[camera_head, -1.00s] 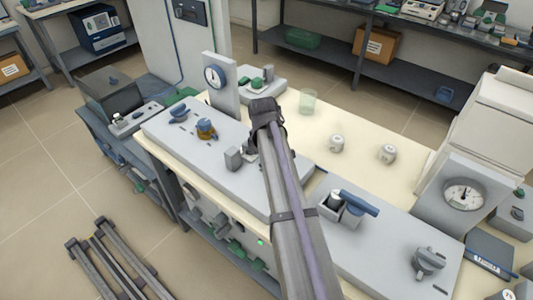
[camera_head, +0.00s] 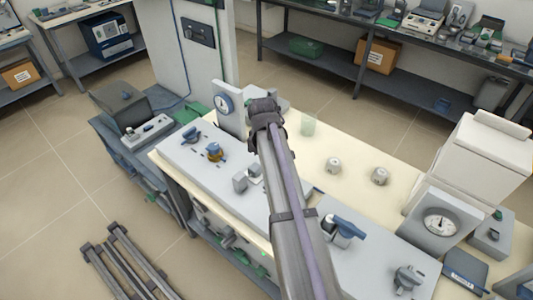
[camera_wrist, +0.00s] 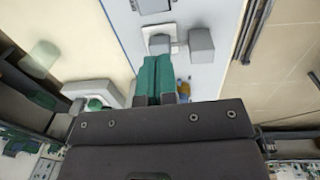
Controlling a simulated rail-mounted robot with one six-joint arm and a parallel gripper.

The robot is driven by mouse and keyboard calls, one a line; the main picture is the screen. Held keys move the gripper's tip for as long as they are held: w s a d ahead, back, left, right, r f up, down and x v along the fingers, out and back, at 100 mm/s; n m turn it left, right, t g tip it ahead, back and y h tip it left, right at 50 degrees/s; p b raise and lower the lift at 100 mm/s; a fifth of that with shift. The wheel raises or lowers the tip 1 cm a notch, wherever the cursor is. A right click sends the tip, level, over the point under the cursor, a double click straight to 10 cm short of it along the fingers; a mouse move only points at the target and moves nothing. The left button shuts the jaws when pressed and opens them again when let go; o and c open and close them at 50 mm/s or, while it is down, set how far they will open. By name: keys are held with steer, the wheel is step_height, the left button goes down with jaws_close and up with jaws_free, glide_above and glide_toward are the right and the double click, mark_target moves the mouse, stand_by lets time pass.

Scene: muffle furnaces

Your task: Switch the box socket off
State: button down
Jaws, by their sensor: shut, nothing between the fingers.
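I cannot tell for sure which fitting is the box socket. A small grey box (camera_head: 240,182) stands on the left grey panel, with a pale fitting (camera_head: 254,170) beside it. The wrist view shows this box (camera_wrist: 201,46) and the fitting with a grey cap on a white plate (camera_wrist: 160,44). My gripper (camera_wrist: 158,60) has green fingers shut together and empty. In that picture the fingertips are just below the fitting; contact cannot be told. In the head view my arm hides the fingers. A dark wall box (camera_head: 197,32) is mounted on the white column.
An amber-and-blue knob (camera_head: 215,151), a blue knob (camera_head: 191,134) and an upright dial gauge (camera_head: 229,108) stand on or beside the left panel. A blue-handled valve (camera_head: 345,227) is on the right panel. Two white pots (camera_head: 334,165) and a clear beaker (camera_head: 308,123) stand on the cream bench.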

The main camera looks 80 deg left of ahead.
steer(key=shift+t, duration=0.3)
steer(key=f+b, duration=0.4)
steer(key=w+a+f+b, duration=0.1)
steer(key=f+b, duration=0.4)
steer(key=w+a+f+b, duration=0.1)
steer(key=f+b, duration=0.3)
steer(key=shift+w+a+f+b, duration=0.1)
steer(key=shift+w+f+b, duration=0.1)
steer(key=shift+f+b, duration=0.15)
steer(key=shift+w, duration=0.1)
steer(key=shift+w+a+f+b, duration=0.1)
steer(key=shift+a+f+b, duration=0.1)
steer(key=shift+f+b, duration=0.25)
steer(key=shift+d+r, duration=0.2)
steer(key=shift+r, duration=0.1)
